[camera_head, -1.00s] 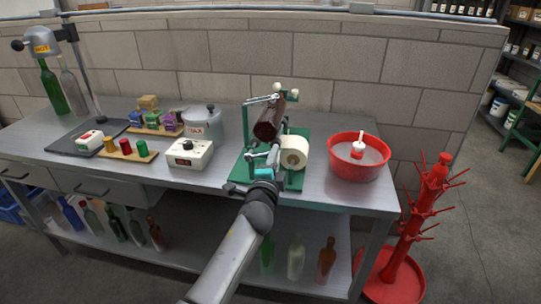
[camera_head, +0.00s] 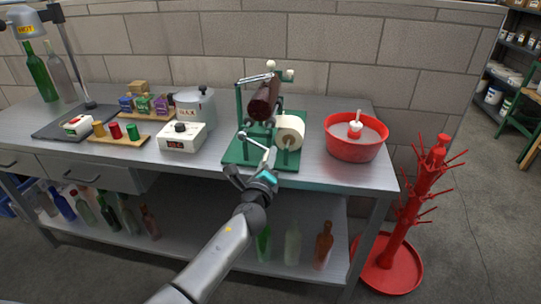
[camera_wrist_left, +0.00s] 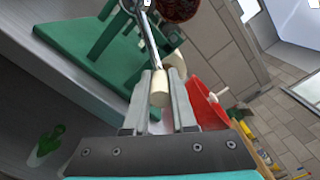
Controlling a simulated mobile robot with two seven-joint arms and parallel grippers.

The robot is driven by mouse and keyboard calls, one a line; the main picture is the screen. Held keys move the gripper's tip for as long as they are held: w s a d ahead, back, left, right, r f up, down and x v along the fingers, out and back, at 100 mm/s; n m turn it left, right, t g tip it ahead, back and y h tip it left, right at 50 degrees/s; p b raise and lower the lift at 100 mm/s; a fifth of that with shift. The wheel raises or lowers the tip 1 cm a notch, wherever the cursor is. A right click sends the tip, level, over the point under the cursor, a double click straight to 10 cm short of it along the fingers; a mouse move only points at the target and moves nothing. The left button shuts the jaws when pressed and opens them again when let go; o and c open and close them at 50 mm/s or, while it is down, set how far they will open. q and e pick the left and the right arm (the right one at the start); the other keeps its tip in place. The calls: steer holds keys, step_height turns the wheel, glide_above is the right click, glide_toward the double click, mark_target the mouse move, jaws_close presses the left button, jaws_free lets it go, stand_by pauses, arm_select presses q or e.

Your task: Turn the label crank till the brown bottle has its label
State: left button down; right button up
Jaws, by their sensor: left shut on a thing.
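The green label machine (camera_head: 247,148) stands near the front edge of the steel bench. The dark brown bottle (camera_head: 264,100) lies on it, tilted, its visible side plain; its round end (camera_wrist_left: 176,7) shows in the wrist view. A white label roll (camera_head: 291,124) sits at the machine's right. The metal crank arm (camera_wrist_left: 149,38) runs to a cream handle (camera_wrist_left: 160,90). My left gripper (camera_wrist_left: 161,100) is shut on this handle, its fingers on either side. In the head view the left gripper (camera_head: 258,172) is low at the machine's front and partly hides the handle.
A red bowl (camera_head: 355,147) stands right of the machine, a white control box (camera_head: 182,138) and a lidded steel pot (camera_head: 196,106) to its left. A red bottle tree (camera_head: 408,208) stands on the floor at right. Bottles stand on the shelf (camera_head: 185,232) below.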

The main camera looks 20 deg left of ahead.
arm_select(q)
steer(key=shift+a+f+m, duration=0.2)
steer(key=shift+f+m, duration=0.15)
steer(key=shift+m, duration=0.25)
steer(key=c, duration=0.7)
jaws_free()
steer(key=shift+c, duration=0.2)
steer(key=shift+s, duration=0.1)
steer(key=p+v, duration=0.1)
steer(key=v, duration=1.4)
steer(key=shift+s+a, duration=0.1)
